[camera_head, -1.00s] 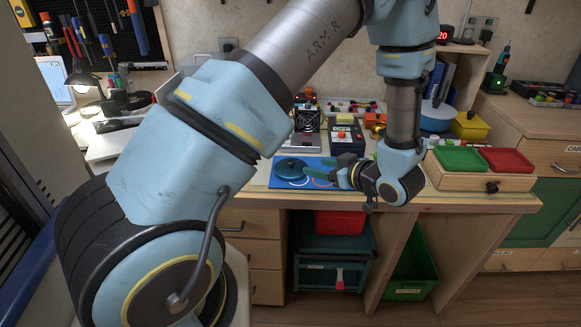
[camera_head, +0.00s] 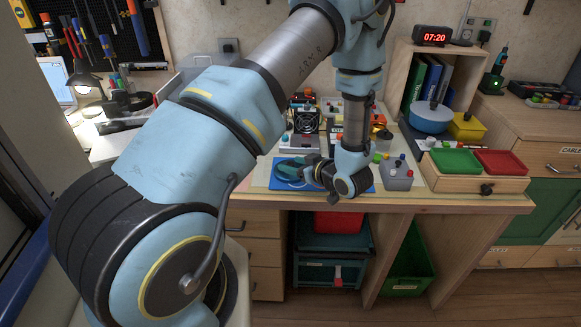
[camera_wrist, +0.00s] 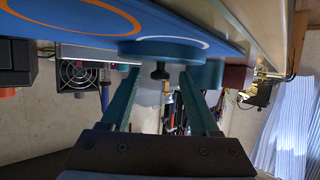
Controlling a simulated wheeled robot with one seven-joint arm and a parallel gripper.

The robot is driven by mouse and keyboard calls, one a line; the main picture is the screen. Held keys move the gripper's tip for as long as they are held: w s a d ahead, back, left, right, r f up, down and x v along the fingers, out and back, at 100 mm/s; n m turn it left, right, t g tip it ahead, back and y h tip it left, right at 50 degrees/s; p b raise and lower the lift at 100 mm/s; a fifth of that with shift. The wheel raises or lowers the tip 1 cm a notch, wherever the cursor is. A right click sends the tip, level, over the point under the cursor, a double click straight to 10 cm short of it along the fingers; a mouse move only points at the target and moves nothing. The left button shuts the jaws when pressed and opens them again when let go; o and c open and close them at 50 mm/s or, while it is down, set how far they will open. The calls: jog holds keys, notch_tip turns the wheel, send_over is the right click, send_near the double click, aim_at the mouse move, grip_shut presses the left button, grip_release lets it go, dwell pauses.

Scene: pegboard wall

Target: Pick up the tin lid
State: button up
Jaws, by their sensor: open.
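The tin lid is a dark teal disc with a black knob (camera_wrist: 159,72). In the wrist view the lid (camera_wrist: 150,49) lies against the blue mat (camera_wrist: 90,32), which shows at the top of that picture. My gripper (camera_wrist: 159,76) is open. Its two teal fingers point at the lid, with the knob between their tips and no visible grip on it. In the head view the lid (camera_head: 284,166) is at the left part of the mat, partly hidden by my gripper.
A device with a fan (camera_head: 306,122) stands behind the mat. Green (camera_head: 457,162) and red (camera_head: 501,162) trays sit at the right of the bench. A white ring and an orange ring mark the mat.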

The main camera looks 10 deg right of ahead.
jog(key=shift+c, duration=0.3)
grip_shut()
dwell(0.3)
